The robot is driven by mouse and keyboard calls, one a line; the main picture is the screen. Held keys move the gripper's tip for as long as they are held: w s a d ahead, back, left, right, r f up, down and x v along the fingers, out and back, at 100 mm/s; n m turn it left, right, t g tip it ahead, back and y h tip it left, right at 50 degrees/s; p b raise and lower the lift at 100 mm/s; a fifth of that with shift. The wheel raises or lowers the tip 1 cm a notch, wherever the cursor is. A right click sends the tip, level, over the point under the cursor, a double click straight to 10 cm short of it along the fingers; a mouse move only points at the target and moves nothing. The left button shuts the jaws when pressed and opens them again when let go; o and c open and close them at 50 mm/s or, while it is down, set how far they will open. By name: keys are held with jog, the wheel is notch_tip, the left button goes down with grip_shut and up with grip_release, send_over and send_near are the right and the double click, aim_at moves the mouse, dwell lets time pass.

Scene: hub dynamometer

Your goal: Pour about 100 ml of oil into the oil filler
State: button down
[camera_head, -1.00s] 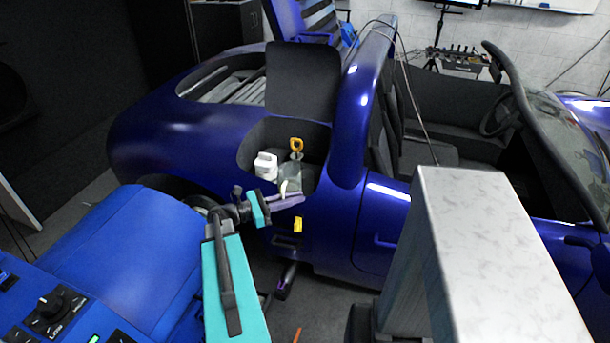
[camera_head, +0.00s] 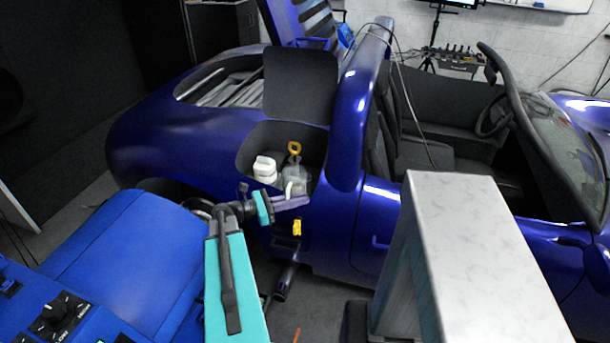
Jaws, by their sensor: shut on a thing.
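My gripper (camera_head: 295,200) is at the open bay in the side of the blue car, its purple fingers shut on the pale handle of a small translucent jug (camera_head: 299,180). The jug is roughly upright at the bay's lower right; its oil level is too small to read. A white container or cap (camera_head: 265,169) is in the bay, left of the jug. A yellow ring handle (camera_head: 294,148) stands just behind and above the jug. I cannot make out the oil filler opening for certain; the jug may hide it. No stream of oil is visible.
The bay's dark raised flap (camera_head: 298,95) is above it. A yellow piece (camera_head: 297,227) is on the car's side below my gripper. A blue console (camera_head: 110,250) is at left. A pale-topped block (camera_head: 485,230) is at right front.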

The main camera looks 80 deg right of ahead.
aim_at(305, 182)
jog(key=r+n+p, duration=0.1)
jog(key=p, duration=0.1)
jog(key=d+r+t+y+p, duration=0.1)
jog(key=p, duration=0.1)
jog(key=shift+s+d+r+n+p, duration=0.1)
jog(key=shift+d+r+n+p, duration=0.1)
jog(key=shift+r+n+p, duration=0.2)
jog(key=d+n+p, duration=0.1)
jog(key=p, duration=0.1)
jog(key=shift+s+d+r+t+y+p, duration=0.1)
jog(key=shift+d+r+t+y+p, duration=0.1)
jog(key=shift+t+y+p, duration=0.2)
jog(key=d+r+n+y+p, duration=0.1)
jog(key=r+p, duration=0.1)
jog(key=p, duration=0.1)
jog(key=shift+s+d+t, duration=0.1)
jog(key=shift+d+t, duration=0.2)
jog(key=shift+t, duration=0.1)
jog(key=shift+f+n, duration=0.25)
jog(key=shift+n, duration=0.15)
jog(key=shift+d+n+y+p, duration=0.3)
jog(key=shift+n+y+p, duration=0.1)
jog(key=shift+p, duration=0.65)
jog(key=shift+s+d+f+t+y, duration=0.1)
jog(key=shift+f+t+y, duration=0.15)
jog(key=shift+t+y, duration=0.05)
jog(key=shift+d+f+n+p, duration=0.1)
jog(key=shift+f+n+p, duration=0.25)
jog(key=shift+n+p, duration=0.15)
